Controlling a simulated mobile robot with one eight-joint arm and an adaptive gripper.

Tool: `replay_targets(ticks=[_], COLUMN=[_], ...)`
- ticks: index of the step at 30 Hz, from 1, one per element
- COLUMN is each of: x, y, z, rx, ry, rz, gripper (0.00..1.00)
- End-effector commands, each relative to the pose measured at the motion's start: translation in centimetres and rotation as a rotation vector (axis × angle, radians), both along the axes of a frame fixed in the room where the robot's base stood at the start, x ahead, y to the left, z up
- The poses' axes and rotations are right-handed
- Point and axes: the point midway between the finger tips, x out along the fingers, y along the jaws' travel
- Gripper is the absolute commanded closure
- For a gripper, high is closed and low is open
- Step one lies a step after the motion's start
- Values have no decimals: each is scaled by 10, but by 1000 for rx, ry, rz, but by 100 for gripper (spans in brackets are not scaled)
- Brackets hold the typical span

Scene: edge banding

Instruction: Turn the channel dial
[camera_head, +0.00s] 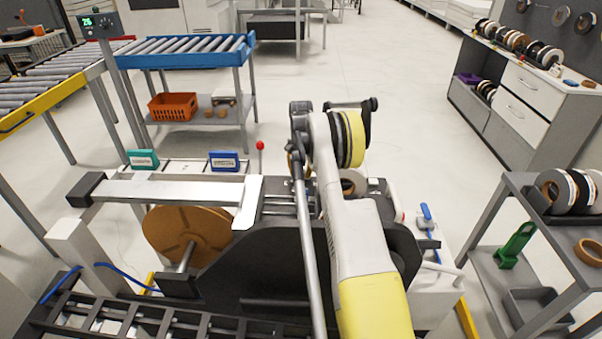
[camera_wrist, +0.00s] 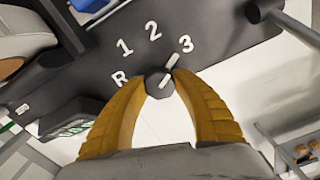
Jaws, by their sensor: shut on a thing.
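The channel dial (camera_wrist: 155,86) is a small dark round knob with a white pointer line, seen in the wrist view. White marks R, 1, 2 and 3 curve around it on a dark panel (camera_wrist: 215,48). The pointer slants up and right, toward the 3. My gripper (camera_wrist: 162,77) has two yellow-brown ribbed fingers, one on each side of the dial, shut on it. In the head view my arm reaches over the dark machine (camera_head: 270,265); the dial and fingertips are hidden there.
A red-tipped lever (camera_head: 260,146) stands left of my arm. A brown disc (camera_head: 187,236) sits in the machine. A shelf cart (camera_head: 487,245) with rolls is at right, a blue roller table (camera_head: 185,58) at back left. Floor beyond the machine is open.

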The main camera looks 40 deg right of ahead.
Motion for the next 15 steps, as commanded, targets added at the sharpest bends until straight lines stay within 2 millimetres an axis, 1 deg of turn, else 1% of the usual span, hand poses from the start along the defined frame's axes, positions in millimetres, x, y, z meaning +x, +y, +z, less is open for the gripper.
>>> replay_targets(ticks=[6, 15], x=[0, 0], y=[0, 0], z=[0, -1], rx=[0, 1], ry=[0, 0], rz=[-81, -115], gripper=[97, 97])
